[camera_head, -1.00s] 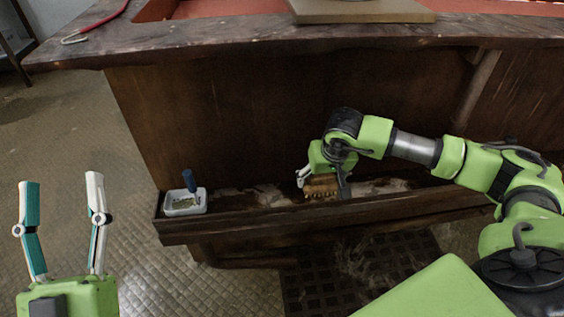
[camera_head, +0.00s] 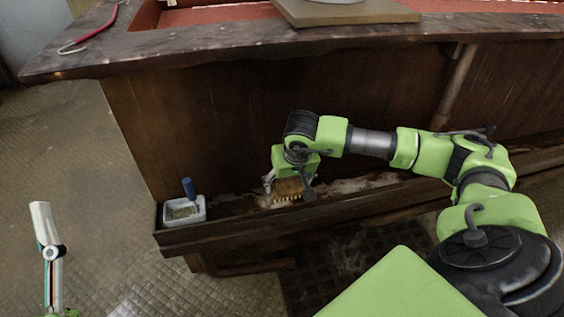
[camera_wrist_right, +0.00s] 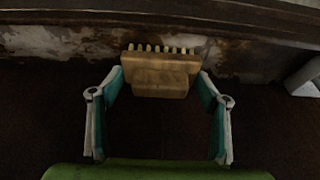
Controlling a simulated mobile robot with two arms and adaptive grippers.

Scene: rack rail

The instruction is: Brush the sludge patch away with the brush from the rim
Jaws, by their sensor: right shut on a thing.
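My right gripper (camera_head: 289,190) is shut on a wooden block brush (camera_head: 289,187) with short pale bristles. In the wrist view both fingers of my right gripper (camera_wrist_right: 159,85) flank the brush (camera_wrist_right: 160,75), bristles toward the rail. In the head view the brush is low at the trough-like rail (camera_head: 230,221); I cannot tell whether the bristles touch. Pale and brown blotches (camera_head: 355,184) mark the rail; which is the sludge patch is unclear. In the wrist view, blotches (camera_wrist_right: 85,42) lie beside the bristles. My left gripper (camera_head: 48,250) is partly out of frame, one finger visible, away from the rail.
A white tray (camera_head: 198,216) with a blue-handled tool (camera_head: 189,188) sits at the rail's left end. A dark wooden counter (camera_head: 200,110) rises behind. A red bent rod (camera_head: 92,35) lies on its top. The patterned floor at left is clear.

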